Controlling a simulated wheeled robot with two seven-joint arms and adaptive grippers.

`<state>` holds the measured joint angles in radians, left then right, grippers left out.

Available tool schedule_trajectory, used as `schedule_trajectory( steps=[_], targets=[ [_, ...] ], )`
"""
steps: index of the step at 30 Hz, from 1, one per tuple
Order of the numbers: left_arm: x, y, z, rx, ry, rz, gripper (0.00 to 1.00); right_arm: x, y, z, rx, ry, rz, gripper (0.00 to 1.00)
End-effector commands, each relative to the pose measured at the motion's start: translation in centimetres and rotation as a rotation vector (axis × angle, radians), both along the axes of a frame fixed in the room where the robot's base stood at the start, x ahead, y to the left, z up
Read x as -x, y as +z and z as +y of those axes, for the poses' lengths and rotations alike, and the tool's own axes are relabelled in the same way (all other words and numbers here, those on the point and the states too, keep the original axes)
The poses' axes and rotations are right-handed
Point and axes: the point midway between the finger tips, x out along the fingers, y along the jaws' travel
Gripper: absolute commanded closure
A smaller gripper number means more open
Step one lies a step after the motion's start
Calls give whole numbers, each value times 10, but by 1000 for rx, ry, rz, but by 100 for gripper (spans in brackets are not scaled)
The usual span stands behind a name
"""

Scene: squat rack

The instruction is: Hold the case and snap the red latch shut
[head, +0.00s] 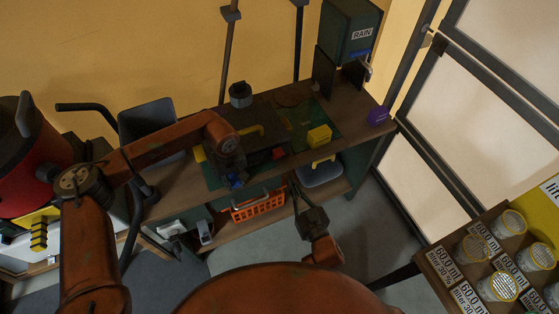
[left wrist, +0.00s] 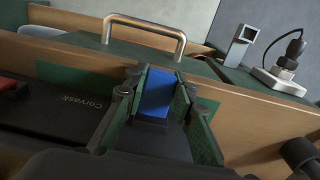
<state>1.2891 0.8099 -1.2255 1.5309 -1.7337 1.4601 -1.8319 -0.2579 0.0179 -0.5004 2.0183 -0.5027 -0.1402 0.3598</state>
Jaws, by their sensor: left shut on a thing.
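The red latch (head: 278,153) is at the case's front edge; a red part also shows at the left of the left wrist view (left wrist: 12,86). My left gripper (head: 237,182) is at the case's front edge, left of the red latch. It is shut on a blue piece (left wrist: 158,95) at that edge. My right gripper (head: 296,187) is in front of the bench, below and apart from the red latch; its finger opening is unclear.
A yellow block (head: 319,135) and a purple item (head: 378,116) are on the bench, right of the case. A dark box labelled RAIN (head: 347,30) stands behind. An orange basket (head: 258,206) is below the bench.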

Motion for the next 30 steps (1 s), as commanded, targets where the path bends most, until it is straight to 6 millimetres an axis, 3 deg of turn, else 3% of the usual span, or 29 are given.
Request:
schedule_trajectory(
  steps=[5, 6, 13, 20, 26, 30],
  targets=[
    [0, 1, 0, 1, 0, -1, 100, 0, 0, 0, 0, 0, 0, 100],
    [0, 1, 0, 1, 0, -1, 73, 0, 0, 0, 0, 0, -1, 100],
    [0, 0, 0, 0, 0, 0, 58, 0, 0, 0, 0, 0, 0, 100],
    [0, 0, 0, 0, 0, 0, 55, 0, 0, 0, 0, 0, 0, 100],
    [0, 0, 0, 0, 0, 0, 41, 0, 0, 0, 0, 0, -1, 100],
    [0, 0, 0, 0, 0, 0, 41, 0, 0, 0, 0, 0, -1, 100]
  ],
)
